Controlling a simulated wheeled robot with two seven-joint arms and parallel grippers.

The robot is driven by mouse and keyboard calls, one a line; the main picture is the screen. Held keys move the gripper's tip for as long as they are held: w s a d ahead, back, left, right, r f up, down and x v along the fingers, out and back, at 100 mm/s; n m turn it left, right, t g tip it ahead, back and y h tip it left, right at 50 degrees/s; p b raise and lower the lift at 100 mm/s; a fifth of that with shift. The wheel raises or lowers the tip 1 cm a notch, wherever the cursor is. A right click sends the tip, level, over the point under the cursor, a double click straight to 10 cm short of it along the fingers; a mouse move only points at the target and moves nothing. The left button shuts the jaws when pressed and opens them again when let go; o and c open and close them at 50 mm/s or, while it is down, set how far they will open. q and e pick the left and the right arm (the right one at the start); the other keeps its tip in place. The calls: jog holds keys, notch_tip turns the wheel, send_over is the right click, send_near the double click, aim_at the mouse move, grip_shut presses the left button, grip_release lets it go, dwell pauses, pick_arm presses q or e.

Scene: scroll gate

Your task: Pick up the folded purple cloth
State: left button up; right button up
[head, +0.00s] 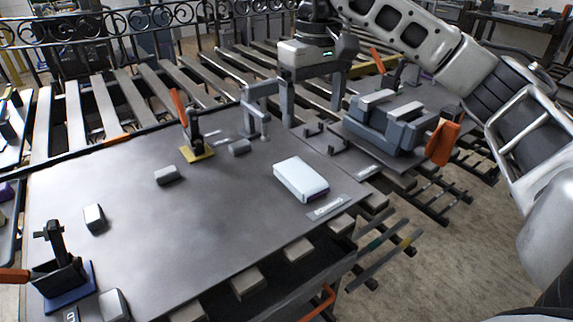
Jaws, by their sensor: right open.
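No folded purple cloth shows clearly. A small purple patch (6,191) shows at the left picture edge, cut off by the frame. Another small purple bit (426,74) shows at the back right, partly hidden by my right arm; I cannot tell whether either is the cloth. My right gripper (312,98) points down beyond the far right part of the grey table (130,215), its two fingers spread apart with nothing seen between them. My left gripper is not in view.
A white block (301,179) with a dark purple edge lies on the table's right side. A grey vise (385,125) with an orange handle (443,141) stands to its right. Toggle clamps (196,140) and (62,265) and small grey blocks stand on the table. Its middle is mostly clear.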

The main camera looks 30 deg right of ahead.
jog(key=b, duration=0.2)
send_over(307, 180)
notch_tip(307, 180, down, 6)
jog(key=f, duration=0.2)
jog(key=f+b, duration=0.1)
jog(key=shift+s+d+f, duration=0.2)
jog(key=shift+s+f, duration=0.05)
jog(key=shift+f, duration=0.15)
jog(key=shift+w+a+f, duration=0.1)
jog(key=shift+w+f, duration=0.05)
jog(key=shift+f, duration=1.25)
jog(key=shift+w+a+f, duration=0.1)
jog(key=shift+f, duration=1.3)
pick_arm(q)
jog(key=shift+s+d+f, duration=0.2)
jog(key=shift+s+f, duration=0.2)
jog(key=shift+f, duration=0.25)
pick_arm(e)
jog(key=c, duration=1.1)
